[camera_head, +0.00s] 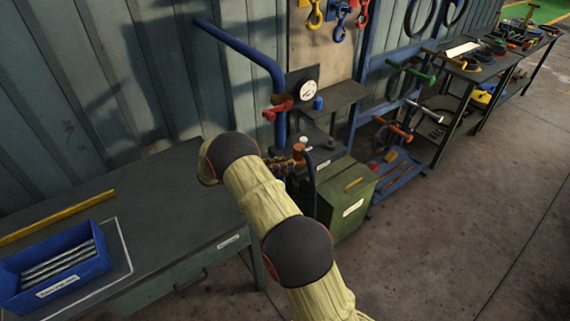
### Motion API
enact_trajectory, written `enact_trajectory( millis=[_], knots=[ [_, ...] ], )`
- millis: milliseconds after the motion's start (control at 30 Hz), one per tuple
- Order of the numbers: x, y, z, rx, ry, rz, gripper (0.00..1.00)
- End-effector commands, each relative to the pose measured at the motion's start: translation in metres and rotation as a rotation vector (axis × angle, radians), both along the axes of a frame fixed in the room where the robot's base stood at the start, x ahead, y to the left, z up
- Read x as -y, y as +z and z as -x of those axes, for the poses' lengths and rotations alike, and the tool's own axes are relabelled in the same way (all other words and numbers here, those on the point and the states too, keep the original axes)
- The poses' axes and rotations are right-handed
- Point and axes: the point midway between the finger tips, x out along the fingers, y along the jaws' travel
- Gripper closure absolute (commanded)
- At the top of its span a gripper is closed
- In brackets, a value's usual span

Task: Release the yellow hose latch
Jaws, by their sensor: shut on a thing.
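My arm, in a pale yellow sleeve with black joints, rises from the bottom of the head view and bends at the bench's right end. My gripper cannot be made out; the arm hides the space behind its far joint. I cannot pick out a yellow hose latch. A small cluster of brass-coloured and dark fittings (283,164) shows just right of the arm, partly covered by it. An orange-capped part (299,151) stands there, with a dark curved hose (312,178) beside it.
A blue pipe (262,62) with a red handle (277,110) comes down behind the arm. A dark bench (165,215) holds a blue bin (55,265) and a yellow bar (58,217). A green box (345,200) stands at right. The floor (450,225) farther right is clear.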

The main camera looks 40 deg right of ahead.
Motion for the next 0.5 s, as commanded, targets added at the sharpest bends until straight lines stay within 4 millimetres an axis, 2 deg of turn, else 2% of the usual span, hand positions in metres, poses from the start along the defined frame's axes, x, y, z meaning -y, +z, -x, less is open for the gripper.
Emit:
enact_trajectory(
  millis=[200, 233, 500],
  knots=[
    [-0.0007, -0.0002, 0.0001, -0.001, 0.001, 0.0, 1.0],
    [-0.0007, -0.0002, 0.0001, -0.001, 0.001, 0.0, 0.77],
    [-0.0005, -0.0001, 0.0001, -0.001, 0.001, 0.0, 0.62]
  ],
)
